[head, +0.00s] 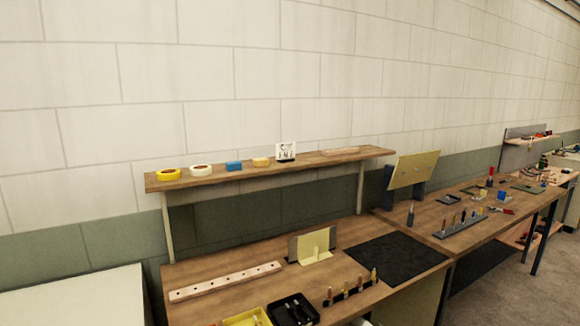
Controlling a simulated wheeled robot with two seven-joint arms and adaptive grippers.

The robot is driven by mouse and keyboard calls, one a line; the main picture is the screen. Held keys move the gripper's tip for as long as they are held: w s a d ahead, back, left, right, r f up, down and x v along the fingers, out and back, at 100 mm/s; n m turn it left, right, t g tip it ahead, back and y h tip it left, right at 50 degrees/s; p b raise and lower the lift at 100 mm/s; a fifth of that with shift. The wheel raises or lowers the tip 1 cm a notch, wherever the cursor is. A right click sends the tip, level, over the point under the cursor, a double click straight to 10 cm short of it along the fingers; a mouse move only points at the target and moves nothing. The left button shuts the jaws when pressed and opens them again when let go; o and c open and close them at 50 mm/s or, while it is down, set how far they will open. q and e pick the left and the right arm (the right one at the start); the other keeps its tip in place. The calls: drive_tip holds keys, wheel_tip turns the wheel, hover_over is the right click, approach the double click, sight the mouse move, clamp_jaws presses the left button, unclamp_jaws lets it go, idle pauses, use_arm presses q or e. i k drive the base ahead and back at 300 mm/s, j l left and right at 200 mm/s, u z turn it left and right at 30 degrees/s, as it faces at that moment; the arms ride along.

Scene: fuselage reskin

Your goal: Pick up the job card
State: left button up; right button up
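A small white card with dark markings (286,151) stands upright on the wooden wall shelf, in a dark base. It may be the job card, but its print is too small to read. A pale yellow plate (313,243) stands upright in a bracket on the near workbench; I cannot tell whether it carries any writing. Neither of my grippers is in the head view.
The near bench (235,259) carries a drilled strip (225,281), a black tray (293,310), a yellow tray (247,317) and a black mat (396,258). More benches with tools extend right.

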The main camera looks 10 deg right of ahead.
sight(285, 152)
drive_tip(key=u, duration=0.5)
drive_tip(key=l+u, duration=0.3)
drive_tip(key=l, duration=0.15)
drive_tip(key=l+u, duration=0.35)
drive_tip(key=k+l+u, duration=0.3)
drive_tip(key=l, duration=0.15)
drive_tip(key=l+u, duration=0.3)
drive_tip(key=k+l, duration=0.05)
drive_tip(key=l, duration=0.05)
